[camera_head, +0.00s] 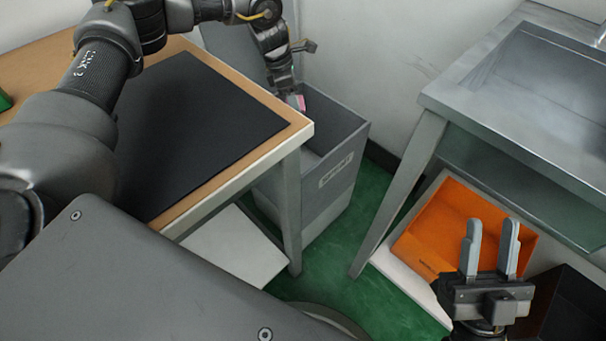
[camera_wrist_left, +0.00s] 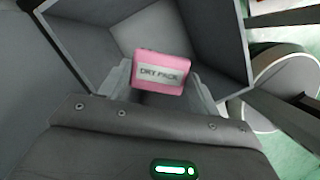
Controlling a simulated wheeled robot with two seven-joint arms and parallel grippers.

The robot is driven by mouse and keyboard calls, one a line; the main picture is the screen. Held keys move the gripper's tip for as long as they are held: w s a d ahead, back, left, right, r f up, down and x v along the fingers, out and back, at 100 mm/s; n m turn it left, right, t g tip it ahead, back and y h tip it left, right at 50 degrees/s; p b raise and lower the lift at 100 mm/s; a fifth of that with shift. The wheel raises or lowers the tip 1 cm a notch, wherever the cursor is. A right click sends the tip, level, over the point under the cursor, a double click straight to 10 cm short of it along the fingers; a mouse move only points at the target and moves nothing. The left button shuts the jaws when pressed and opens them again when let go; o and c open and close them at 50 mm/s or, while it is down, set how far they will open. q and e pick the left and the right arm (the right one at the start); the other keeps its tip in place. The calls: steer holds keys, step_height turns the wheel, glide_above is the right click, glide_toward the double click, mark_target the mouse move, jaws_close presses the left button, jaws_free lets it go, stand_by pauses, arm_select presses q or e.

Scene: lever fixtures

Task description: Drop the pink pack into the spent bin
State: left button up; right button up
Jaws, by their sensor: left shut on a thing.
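The pink pack (camera_wrist_left: 160,72), with a white label reading "DRY PACK", is held between the fingers of my left gripper (camera_wrist_left: 162,84). The pack is over the open top of a grey bin (camera_head: 334,180) with a white label that I cannot read clearly. The bin's dark inside and walls (camera_wrist_left: 215,25) show behind the pack in the wrist view. My right gripper (camera_head: 491,248) is open and empty at the lower right.
A wooden table (camera_head: 292,124) with a black mat (camera_head: 200,120) stands left of the bin. A metal sink bench (camera_head: 440,100) stands at the right. Under it are an orange bin (camera_head: 450,215) and a black bin (camera_head: 580,305). Green floor (camera_head: 345,270) is clear between them.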

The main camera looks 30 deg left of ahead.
arm_select(q)
steer(key=shift+f, duration=0.2)
arm_select(e)
steer(key=shift+s+d+r+t, duration=0.25)
steer(key=shift+d+t, duration=0.05)
steer(key=shift+t, duration=0.2)
arm_select(q)
steer(key=o, duration=1.1)
steer(key=shift+c, duration=0.2)
steer(key=shift+r, duration=0.25)
steer(key=p+v, duration=0.2)
steer(key=v, duration=0.8)
steer(key=shift+r+p, duration=0.2)
steer(key=shift+p, duration=0.15)
arm_select(e)
steer(key=a+f+g, duration=0.1)
steer(key=g, duration=0.1)
steer(key=w+a+f+g, duration=0.1)
steer(key=a+f+g, duration=0.1)
steer(key=g, duration=0.1)
steer(key=shift+w+a+f+n+g+h, duration=0.25)
steer(key=shift+a+f+n+g+h, duration=0.05)
steer(key=shift+a+f+n, duration=0.1)
arm_select(q)
steer(key=shift+s, duration=0.1)
